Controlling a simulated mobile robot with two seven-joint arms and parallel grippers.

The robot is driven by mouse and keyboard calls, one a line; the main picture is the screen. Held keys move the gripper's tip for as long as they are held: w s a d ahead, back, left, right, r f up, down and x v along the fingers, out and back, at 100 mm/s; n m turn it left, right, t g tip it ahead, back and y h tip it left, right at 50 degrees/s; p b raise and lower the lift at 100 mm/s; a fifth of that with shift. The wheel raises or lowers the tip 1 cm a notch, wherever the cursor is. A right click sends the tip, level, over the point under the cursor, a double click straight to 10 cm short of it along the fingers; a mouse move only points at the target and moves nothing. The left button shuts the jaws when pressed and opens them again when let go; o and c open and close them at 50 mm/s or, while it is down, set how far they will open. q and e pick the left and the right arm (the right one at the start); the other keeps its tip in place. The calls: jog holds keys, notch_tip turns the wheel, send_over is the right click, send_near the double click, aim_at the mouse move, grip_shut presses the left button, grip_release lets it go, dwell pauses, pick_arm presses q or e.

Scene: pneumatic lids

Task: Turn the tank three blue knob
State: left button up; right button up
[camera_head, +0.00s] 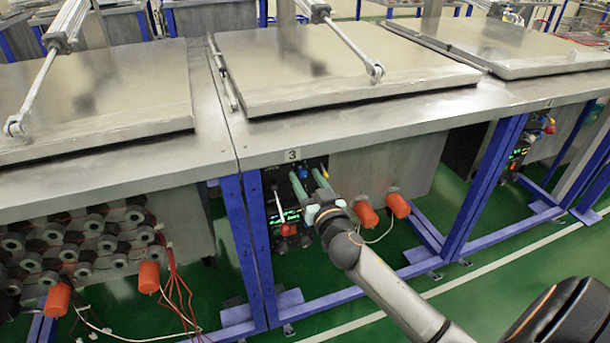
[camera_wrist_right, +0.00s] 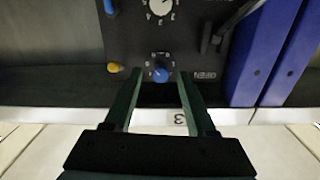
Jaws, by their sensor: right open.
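The tank three blue knob (camera_wrist_right: 160,74) shows in the right wrist view on a dark control panel, with white dial marks around it. In the head view a small blue spot, which looks like this knob (camera_head: 304,171), sits under the label 3 (camera_head: 292,155). My right gripper (camera_head: 307,176) reaches up to the panel from the lower right. In the right wrist view its two green fingers (camera_wrist_right: 159,76) are open, one on each side of the knob, with a gap on both sides. I cannot tell how deep the fingertips reach. My left gripper is not in view.
The lid (camera_head: 330,65) lies flat on the tank above. A blue frame leg (camera_head: 257,250) stands left of the panel. Orange cylinders (camera_head: 366,213) hang right of my gripper. In the wrist view a black lever (camera_wrist_right: 215,35) and a yellow part (camera_wrist_right: 114,68) flank the knob.

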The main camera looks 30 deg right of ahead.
jog(key=shift+w+d, duration=0.15)
jog(key=shift+w, duration=0.55)
jog(key=shift+c, duration=0.3)
grip_shut()
